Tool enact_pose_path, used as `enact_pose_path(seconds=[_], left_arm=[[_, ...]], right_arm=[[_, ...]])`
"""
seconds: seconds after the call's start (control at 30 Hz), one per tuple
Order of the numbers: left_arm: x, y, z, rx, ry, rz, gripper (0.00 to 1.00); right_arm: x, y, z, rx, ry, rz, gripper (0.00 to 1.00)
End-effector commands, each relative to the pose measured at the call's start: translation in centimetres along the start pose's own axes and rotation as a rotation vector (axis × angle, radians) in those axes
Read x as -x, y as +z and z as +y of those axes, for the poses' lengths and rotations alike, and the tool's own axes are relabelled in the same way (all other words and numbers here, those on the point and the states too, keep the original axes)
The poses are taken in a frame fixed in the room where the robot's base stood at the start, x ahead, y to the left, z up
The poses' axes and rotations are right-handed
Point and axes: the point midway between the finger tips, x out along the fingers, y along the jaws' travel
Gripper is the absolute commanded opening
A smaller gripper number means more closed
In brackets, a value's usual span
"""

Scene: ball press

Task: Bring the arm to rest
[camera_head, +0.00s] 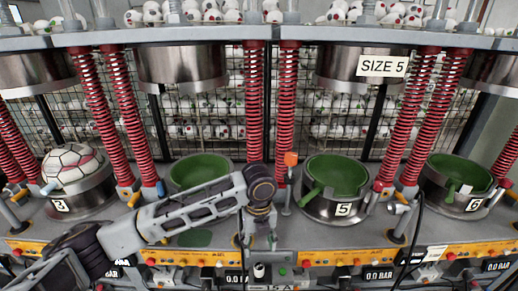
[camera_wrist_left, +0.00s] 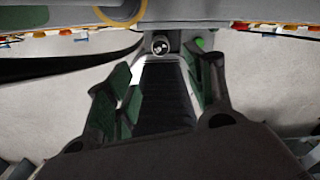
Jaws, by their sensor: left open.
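My left arm (camera_head: 190,207) reaches in from the left across the front of the press bench. Its dark joint (camera_head: 259,184) is in front of the bench between the second press and press 5. In the left wrist view my left gripper (camera_wrist_left: 165,75) is open. Its two green-padded fingers stand apart, with no object clearly held between them. A round knob (camera_wrist_left: 160,45) and a green button (camera_wrist_left: 200,43) on the bench front show just beyond the fingertips. My right gripper is not in view.
A white and red ball (camera_head: 70,165) sits in press 3. Green cups show in the second press (camera_head: 200,172), press 5 (camera_head: 337,174) and press 6 (camera_head: 460,177). An orange-topped lever (camera_head: 290,159) stands beside my arm's joint. Red springs (camera_head: 255,100) rise behind. Caged balls fill the back.

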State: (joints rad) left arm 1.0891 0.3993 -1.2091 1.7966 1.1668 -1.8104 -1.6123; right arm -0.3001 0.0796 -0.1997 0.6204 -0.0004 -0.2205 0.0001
Motion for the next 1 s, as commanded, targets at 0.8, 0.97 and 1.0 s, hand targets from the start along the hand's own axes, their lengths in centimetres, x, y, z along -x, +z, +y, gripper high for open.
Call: enact_pose_path(seconds=[0.8, 0.97, 1.0], left_arm=[[-2.7, -5.2, -3.1, 0.378, -0.224, 0.075, 0.54], [-3.0, -5.9, -3.3, 0.492, -0.275, 0.100, 0.54], [-3.1, -6.0, -3.3, 0.524, -0.286, 0.107, 0.54]], right_arm=[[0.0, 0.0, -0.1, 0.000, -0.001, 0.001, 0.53], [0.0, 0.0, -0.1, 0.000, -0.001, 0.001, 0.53], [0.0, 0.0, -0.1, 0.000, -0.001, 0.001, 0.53]])
